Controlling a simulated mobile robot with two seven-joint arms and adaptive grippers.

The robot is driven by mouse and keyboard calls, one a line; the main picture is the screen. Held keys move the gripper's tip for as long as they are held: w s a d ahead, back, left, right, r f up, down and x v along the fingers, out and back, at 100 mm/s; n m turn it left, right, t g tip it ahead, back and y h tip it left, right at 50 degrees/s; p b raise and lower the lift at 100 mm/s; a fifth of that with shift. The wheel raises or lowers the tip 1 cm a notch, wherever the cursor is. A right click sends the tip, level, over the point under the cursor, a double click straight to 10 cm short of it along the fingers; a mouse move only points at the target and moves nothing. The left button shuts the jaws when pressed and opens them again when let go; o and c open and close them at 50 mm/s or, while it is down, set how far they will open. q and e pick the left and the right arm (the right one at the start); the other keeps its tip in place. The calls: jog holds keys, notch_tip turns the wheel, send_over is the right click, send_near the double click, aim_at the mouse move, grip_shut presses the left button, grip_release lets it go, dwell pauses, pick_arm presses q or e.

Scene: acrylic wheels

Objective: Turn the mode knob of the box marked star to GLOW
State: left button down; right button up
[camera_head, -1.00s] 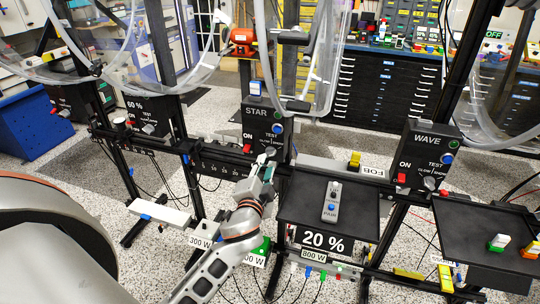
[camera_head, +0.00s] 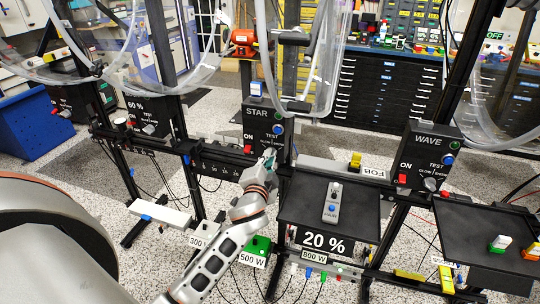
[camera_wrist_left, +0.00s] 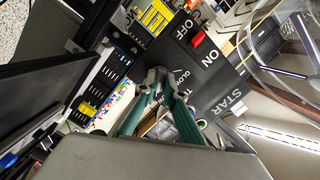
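The black box marked STAR (camera_head: 262,118) hangs on a black post in the middle of the head view. In the left wrist view the STAR box (camera_wrist_left: 212,82) appears tilted, with its ON/OFF labels and part of the GLOW label by the fingertips. My left gripper (camera_head: 269,156) is at the lower front of this box, where its mode labels are. In the left wrist view the two teal-padded fingers of my left gripper (camera_wrist_left: 160,84) have their tips close together at the label. The mode knob is hidden or cannot be made out there, so its setting and any grip on it are unclear.
A red switch (camera_head: 247,149) sits left of my gripper on the STAR box. A black tray (camera_head: 300,207) with a small grey device (camera_head: 332,203) is to the right. The WAVE box (camera_head: 430,150) stands further right. A clear acrylic wheel (camera_head: 318,70) rises above.

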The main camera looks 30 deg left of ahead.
pick_arm(q)
jog(key=n+p, duration=0.2)
jog(key=n, duration=0.2)
jog(key=shift+h+p, duration=0.3)
jog(key=shift+h, duration=0.1)
dwell(0.4)
jog(key=n+p, duration=0.3)
jog(key=n, duration=0.1)
jog(key=shift+a+h+p, duration=0.1)
jog(key=shift+h+p, duration=0.2)
jog(key=shift+h, duration=0.1)
